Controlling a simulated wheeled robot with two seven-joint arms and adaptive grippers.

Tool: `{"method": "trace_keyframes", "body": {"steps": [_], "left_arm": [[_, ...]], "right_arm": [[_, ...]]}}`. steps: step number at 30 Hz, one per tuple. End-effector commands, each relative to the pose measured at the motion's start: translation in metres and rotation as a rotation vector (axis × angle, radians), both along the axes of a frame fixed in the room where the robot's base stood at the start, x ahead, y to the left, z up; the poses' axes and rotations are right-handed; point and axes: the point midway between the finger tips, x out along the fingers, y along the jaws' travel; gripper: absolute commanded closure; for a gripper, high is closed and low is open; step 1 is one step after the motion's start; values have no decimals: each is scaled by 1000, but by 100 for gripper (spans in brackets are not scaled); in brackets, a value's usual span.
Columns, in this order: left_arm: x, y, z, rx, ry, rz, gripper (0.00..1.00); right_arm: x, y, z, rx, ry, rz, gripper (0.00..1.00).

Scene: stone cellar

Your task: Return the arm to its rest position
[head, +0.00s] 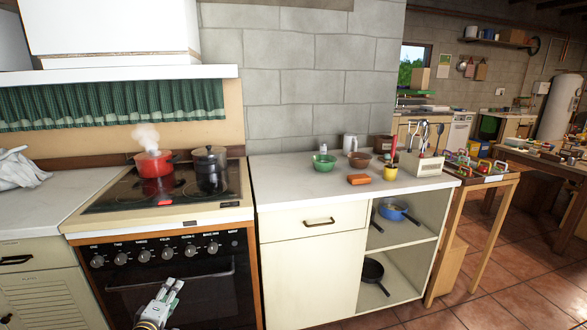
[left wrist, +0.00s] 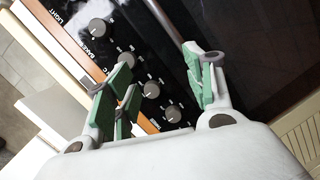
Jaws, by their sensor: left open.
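My left gripper (head: 172,290) is low in the head view, in front of the oven door of the stove (head: 200,290). In the left wrist view, its green-padded fingers (left wrist: 163,85) are spread apart with nothing between them. Behind them is the stove's black control panel with its knobs (left wrist: 152,91). I cannot tell from the pictures how far the fingers are from the panel or door. My right gripper is in neither view.
A steaming red pot (head: 155,168) and a dark pot (head: 209,172) stand on the cooktop. The oven handle (head: 185,277) crosses the door near my gripper. Bowls, an orange block (head: 358,179) and a utensil holder (head: 427,165) stand on the right counter (head: 300,185). Tiled floor is open at the lower right.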

Motion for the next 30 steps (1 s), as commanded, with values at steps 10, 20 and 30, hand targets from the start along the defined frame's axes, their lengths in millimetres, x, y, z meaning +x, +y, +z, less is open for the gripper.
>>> {"method": "trace_keyframes", "body": {"steps": [10, 20, 30], "left_arm": [[-16, -52, -41, 348, 263, -291, 46], [-58, -107, -79, 685, 521, -606, 46], [-161, -159, -142, 958, 813, -898, 46]], "right_arm": [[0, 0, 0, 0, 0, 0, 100], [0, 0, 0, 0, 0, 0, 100], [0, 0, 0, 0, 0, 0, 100]]}}
